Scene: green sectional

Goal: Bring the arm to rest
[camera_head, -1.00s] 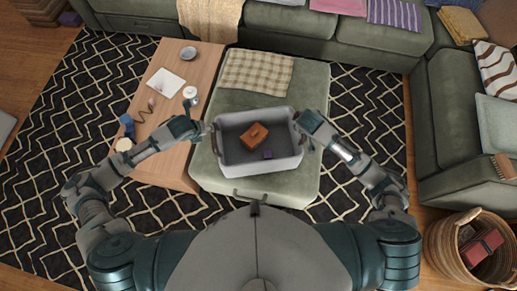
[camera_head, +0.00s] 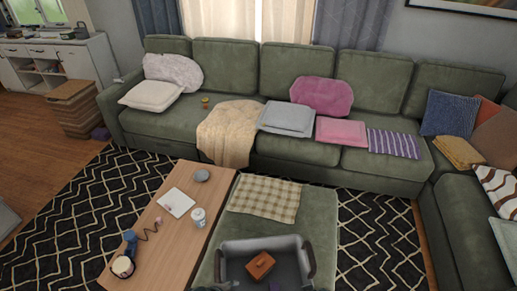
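Neither of my grippers shows clearly in the head view; only small dark bits, perhaps parts of my arms, show at the very bottom edge beside the grey tub (camera_head: 262,245). The tub stands on the green ottoman (camera_head: 318,222) at the bottom middle, its near part cut off by the frame. An orange-brown box-like item (camera_head: 260,265) lies inside it, and a small dark purple item (camera_head: 277,286) shows at the bottom edge. Whether my grippers touch the tub is hidden.
A wooden coffee table (camera_head: 165,245) left of the ottoman holds a white jar (camera_head: 198,217), a bowl (camera_head: 201,175), papers (camera_head: 176,202) and a blue item (camera_head: 130,240). A checked cloth (camera_head: 265,198) lies on the ottoman. A green sectional sofa (camera_head: 240,85) with cushions spans the back.

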